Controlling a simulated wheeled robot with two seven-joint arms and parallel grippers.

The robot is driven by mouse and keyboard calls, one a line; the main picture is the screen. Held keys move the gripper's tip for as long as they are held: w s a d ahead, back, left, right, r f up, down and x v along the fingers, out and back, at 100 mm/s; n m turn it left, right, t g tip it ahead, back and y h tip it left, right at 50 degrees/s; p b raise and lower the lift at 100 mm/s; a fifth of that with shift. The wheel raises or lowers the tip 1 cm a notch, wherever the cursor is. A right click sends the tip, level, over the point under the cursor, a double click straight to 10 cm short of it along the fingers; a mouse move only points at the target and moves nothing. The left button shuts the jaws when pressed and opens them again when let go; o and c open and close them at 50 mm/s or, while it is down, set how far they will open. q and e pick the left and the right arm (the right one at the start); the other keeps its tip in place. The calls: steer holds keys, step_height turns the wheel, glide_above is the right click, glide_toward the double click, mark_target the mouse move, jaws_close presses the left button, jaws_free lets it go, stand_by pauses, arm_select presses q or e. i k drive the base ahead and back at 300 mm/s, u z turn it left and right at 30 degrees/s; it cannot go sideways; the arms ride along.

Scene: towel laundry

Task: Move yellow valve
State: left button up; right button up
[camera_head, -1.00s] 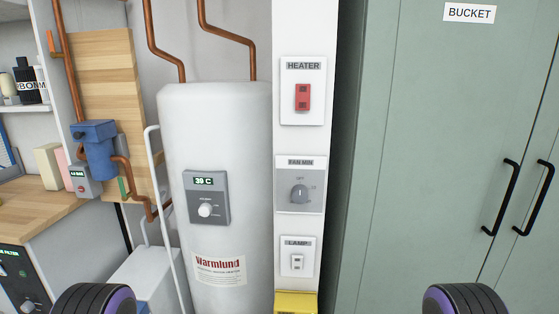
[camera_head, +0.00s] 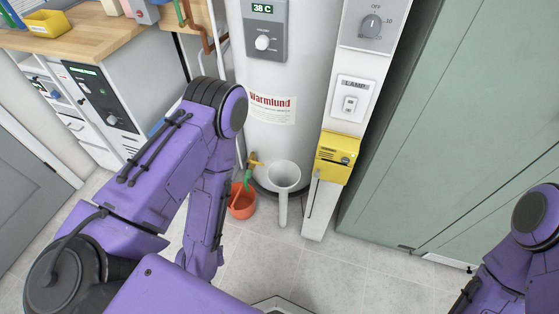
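A small yellow valve (camera_head: 256,161) sits low at the front of the white water heater (camera_head: 285,60), just above an orange bucket (camera_head: 243,203). A green piece (camera_head: 247,180) hangs below the valve towards the bucket. My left arm is bent in the left half of the view, with its forearm pointing down just left of the bucket. I cannot make out the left gripper's fingers. My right arm shows only at the lower right edge, and its gripper is out of view.
A white funnel (camera_head: 284,176) with a pipe stands just right of the valve. A yellow box (camera_head: 337,158) is on the white panel to its right. Green cabinet doors (camera_head: 450,130) fill the right. Tiled floor (camera_head: 340,265) is clear in front.

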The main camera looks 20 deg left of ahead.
mark_target(256, 163)
steer(key=z, duration=1.8)
steer(key=k, duration=1.3)
steer(key=u, duration=2)
steer(key=i, duration=1)
